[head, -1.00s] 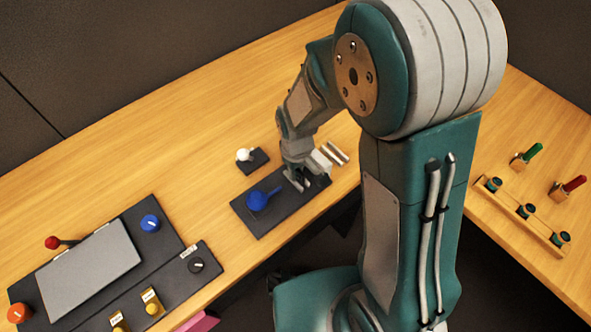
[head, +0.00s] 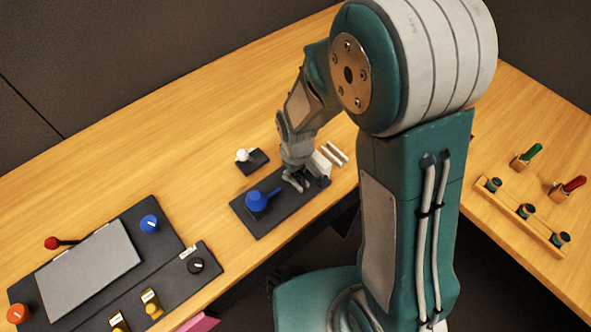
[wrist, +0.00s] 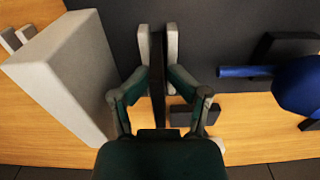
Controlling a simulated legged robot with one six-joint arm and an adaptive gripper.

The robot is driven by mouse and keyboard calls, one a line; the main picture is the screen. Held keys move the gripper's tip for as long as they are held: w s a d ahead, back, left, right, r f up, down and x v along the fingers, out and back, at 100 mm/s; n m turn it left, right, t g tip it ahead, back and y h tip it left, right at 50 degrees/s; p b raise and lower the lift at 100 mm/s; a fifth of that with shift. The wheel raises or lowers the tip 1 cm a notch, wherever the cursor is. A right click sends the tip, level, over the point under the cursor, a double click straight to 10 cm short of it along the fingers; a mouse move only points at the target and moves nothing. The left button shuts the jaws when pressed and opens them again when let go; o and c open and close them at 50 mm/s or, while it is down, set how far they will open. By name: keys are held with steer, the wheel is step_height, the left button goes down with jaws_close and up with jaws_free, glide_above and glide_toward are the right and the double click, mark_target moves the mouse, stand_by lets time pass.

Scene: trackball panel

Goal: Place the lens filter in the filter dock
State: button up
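A thin dark upright piece (wrist: 158,90) stands edge-on between my fingers in the wrist view. It may be the lens filter, but its face is not visible. My gripper (head: 295,184) is low over the right end of a dark board (head: 262,221). In the wrist view my gripper (wrist: 158,55) has its two grey fingers close together, one on each side of the dark piece, and appears shut on it. In the head view the fingers hide the piece. I cannot tell for certain which item is the filter dock.
A pale block (head: 321,163) stands close to my gripper, with light bars (head: 335,153) beyond. A blue handled part (head: 258,199) sits on the board to the left. A white ball on a dark base (head: 243,155) is behind. A control panel (head: 90,270) lies farther left.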

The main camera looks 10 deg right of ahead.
step_height(320, 180, up, 13)
stand_by(0.4)
steer(key=s+d+r+m+t, duration=0.5)
steer(key=s+d+r, duration=0.5)
steer(key=s+r, duration=0.2)
steer(key=shift+s+d+r+m+t, duration=0.3)
steer(key=shift+d+r+m+t, duration=0.1)
steer(key=shift+m, duration=0.5)
